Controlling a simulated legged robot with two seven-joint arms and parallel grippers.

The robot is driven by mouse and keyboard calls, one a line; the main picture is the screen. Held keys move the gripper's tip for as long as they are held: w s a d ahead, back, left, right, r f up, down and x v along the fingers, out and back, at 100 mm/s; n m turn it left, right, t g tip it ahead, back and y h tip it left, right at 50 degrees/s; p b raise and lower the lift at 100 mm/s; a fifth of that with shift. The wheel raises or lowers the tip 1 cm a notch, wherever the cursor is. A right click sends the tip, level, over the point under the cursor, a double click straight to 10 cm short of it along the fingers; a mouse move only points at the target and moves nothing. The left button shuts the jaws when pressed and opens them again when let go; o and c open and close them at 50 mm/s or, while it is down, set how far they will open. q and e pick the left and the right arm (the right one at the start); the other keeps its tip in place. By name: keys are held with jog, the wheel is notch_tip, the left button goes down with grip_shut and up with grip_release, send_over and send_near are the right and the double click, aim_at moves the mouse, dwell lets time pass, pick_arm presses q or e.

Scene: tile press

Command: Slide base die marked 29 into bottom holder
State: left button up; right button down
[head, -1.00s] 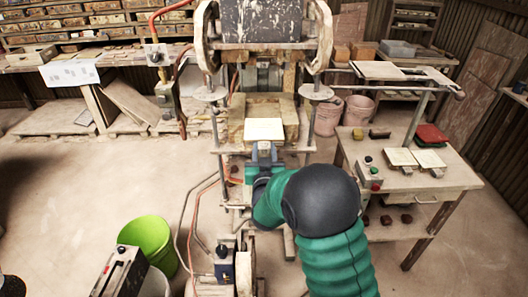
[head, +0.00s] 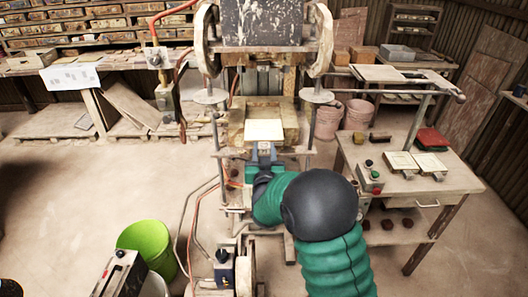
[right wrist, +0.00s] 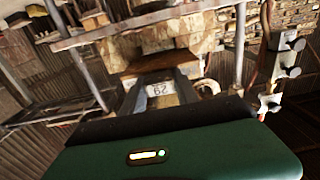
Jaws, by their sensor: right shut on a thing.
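The base die (head: 264,130) is a pale flat plate at the front of the bottom holder (head: 290,119), a worn yellowish block low in the press. The die lies over the holder's front part, with open recess behind it. In the right wrist view a white label reading 29 (right wrist: 159,89) shows between the fingers. My right gripper (head: 264,152) is shut on the die's near side, in front of the holder. Whether the die touches the recess floor or walls cannot be told. My left gripper is not in view.
Press posts (head: 312,128) stand on both sides of the holder, and the dark upper part (head: 262,22) hangs above. A side table (head: 440,184) at right carries other pale dies and a button box (head: 370,176). A green bucket (head: 143,241) stands at lower left.

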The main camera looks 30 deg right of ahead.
aim_at(264, 129)
jog(key=shift+d+r, duration=0.1)
jog(key=shift+r, duration=0.05)
jog(key=shift+x, duration=1)
jog(key=shift+b+x, duration=0.55)
jog(key=shift+x, duration=0.9)
jog(key=shift+w, duration=0.1)
jog(key=shift+x, duration=1.45)
jog(key=shift+x, duration=1.45)
